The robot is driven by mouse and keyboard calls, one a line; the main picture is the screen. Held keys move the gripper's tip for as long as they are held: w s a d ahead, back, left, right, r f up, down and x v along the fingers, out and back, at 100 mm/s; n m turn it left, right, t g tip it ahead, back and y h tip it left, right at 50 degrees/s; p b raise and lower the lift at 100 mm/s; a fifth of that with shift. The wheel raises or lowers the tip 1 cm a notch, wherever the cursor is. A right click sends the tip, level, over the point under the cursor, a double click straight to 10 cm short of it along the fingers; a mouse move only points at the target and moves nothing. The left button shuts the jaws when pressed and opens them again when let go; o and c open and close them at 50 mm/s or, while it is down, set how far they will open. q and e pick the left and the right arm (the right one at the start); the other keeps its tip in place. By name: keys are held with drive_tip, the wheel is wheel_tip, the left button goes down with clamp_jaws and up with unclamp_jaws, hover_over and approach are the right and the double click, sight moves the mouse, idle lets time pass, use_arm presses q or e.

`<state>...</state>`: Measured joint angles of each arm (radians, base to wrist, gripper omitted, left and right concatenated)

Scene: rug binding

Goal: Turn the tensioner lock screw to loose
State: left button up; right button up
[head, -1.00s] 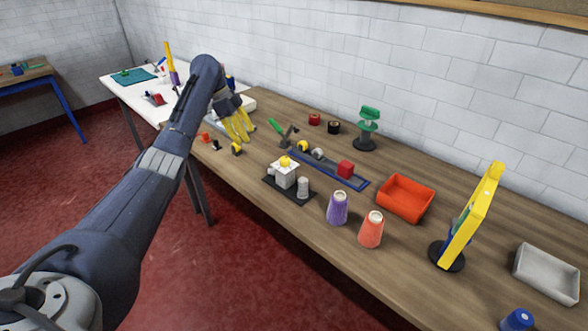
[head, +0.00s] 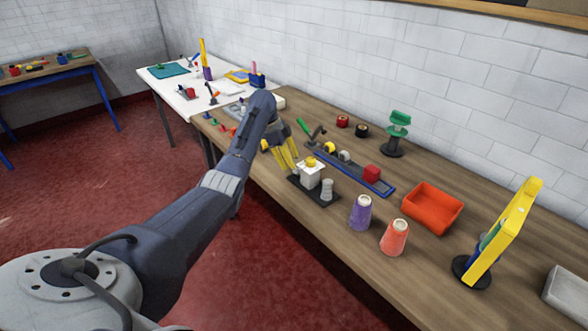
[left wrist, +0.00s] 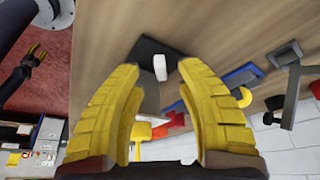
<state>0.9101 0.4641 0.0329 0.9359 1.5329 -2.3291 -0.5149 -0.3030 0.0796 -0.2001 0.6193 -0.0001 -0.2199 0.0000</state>
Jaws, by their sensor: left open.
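A small white block (head: 309,176) with a yellow knob (head: 311,161) on top stands on a black base plate (head: 301,190); the knob looks like the lock screw, but its setting is too small to read. A pale cylinder (head: 327,189) stands on the same plate. My left gripper (head: 287,164) is open, its yellow fingers pointing down just left of the block and apparently apart from it. In the left wrist view its fingers (left wrist: 160,72) are spread, with the dark plate beyond them. A dark yellow-tipped gripper (left wrist: 33,58), apparently my right one, shows small there.
Behind the block lies a blue rail (head: 375,184) with a red block (head: 371,173) on it. Purple (head: 361,212) and orange (head: 394,237) cones stand to the right, near an orange tray (head: 455,211). A green-topped stand (head: 397,132) is at the back.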

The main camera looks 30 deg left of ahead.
sight(298, 172)
use_arm(q)
drive_tip(key=shift+x, duration=1.9)
drive_tip(key=shift+c, duration=0.5)
clamp_jaws()
